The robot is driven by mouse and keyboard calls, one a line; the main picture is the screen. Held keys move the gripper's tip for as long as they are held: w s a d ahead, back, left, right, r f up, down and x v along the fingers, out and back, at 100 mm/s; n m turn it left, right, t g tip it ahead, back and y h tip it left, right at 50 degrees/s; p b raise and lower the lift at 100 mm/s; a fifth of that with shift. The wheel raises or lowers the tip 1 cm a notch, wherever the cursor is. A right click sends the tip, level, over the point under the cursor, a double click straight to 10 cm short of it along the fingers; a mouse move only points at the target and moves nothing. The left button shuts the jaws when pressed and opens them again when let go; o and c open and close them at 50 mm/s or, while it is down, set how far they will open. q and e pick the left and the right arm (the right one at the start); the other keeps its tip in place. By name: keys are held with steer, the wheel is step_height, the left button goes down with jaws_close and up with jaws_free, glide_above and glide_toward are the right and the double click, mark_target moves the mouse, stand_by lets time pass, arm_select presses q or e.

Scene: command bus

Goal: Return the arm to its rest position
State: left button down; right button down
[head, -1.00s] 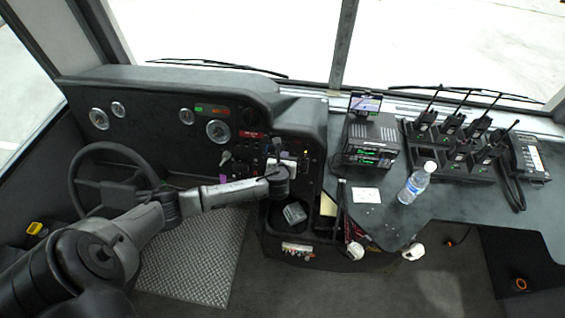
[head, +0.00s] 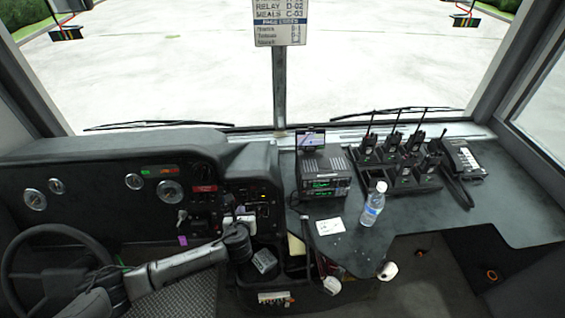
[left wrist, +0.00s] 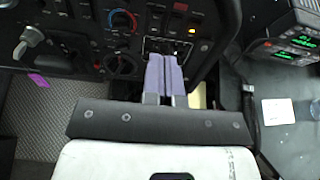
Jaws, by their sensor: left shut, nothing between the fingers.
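My left arm comes in from the lower left in the head view and reaches over the driver's area. My left gripper (head: 240,212) is in front of the switch panel (head: 262,192) of the dashboard. In the left wrist view the two purplish fingers of the left gripper (left wrist: 166,60) lie together, with nothing between them. They point at the lower part of the panel with its knobs and switches. I cannot tell if the fingertips touch it. My right gripper is not in view.
The steering wheel (head: 50,265) is at the left, by my arm. A key with a purple tag (left wrist: 38,80) hangs beside the panel. On the right counter are a radio stack (head: 325,184), a water bottle (head: 373,205), a card (head: 323,227) and a charger with several walkie-talkies (head: 402,178).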

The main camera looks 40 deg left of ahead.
arm_select(q)
steer(key=s+d+r+n+g+h, duration=0.1)
steer(key=s+d+r+n+h, duration=0.25)
steer(key=d+n, duration=0.55)
steer(key=s+d+r+n+g+h, duration=0.15)
steer(key=s+d+r+n, duration=0.3)
steer(key=n, duration=0.85)
steer(key=s+d+f+n+g+h+p, duration=0.1)
steer(key=s+d+f+g+h, duration=0.1)
steer(key=s, duration=0.8)
steer(key=s+d+f+n+g+h+p, duration=0.1)
steer(key=s+d+f, duration=0.3)
steer(key=s, duration=0.7)
steer(key=shift+d+f+n+g+h, duration=0.35)
steer(key=shift+d+n+h, duration=0.15)
steer(key=shift+d+n, duration=0.4)
